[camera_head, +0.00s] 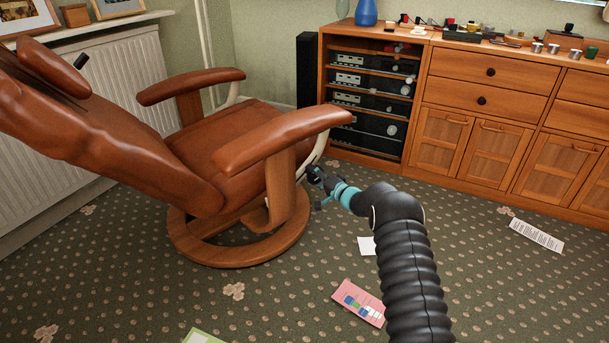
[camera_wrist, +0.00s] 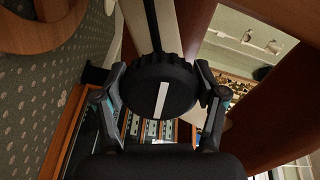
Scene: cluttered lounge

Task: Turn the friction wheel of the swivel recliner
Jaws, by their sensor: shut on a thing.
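The swivel recliner (camera_head: 235,140) has brown leather and a round wooden base, and stands at the left of the head view with its back reclined. Its friction wheel (camera_wrist: 158,88) is a black ribbed knob with a white stripe, in the middle of the wrist view. The stripe stands nearly upright, tilted slightly. My gripper (camera_wrist: 160,100) is shut on the wheel, with one finger at each side of it. In the head view my gripper (camera_head: 318,178) is at the chair's near side, below the armrest; the wheel is hidden there behind it.
A wooden cabinet (camera_head: 455,142) with hi-fi units stands along the back wall. A radiator (camera_head: 110,90) is behind the chair. A pink leaflet (camera_head: 358,302), a white paper (camera_head: 367,245) and a barcode sheet (camera_head: 537,235) lie on the patterned carpet. The floor at the right is mostly clear.

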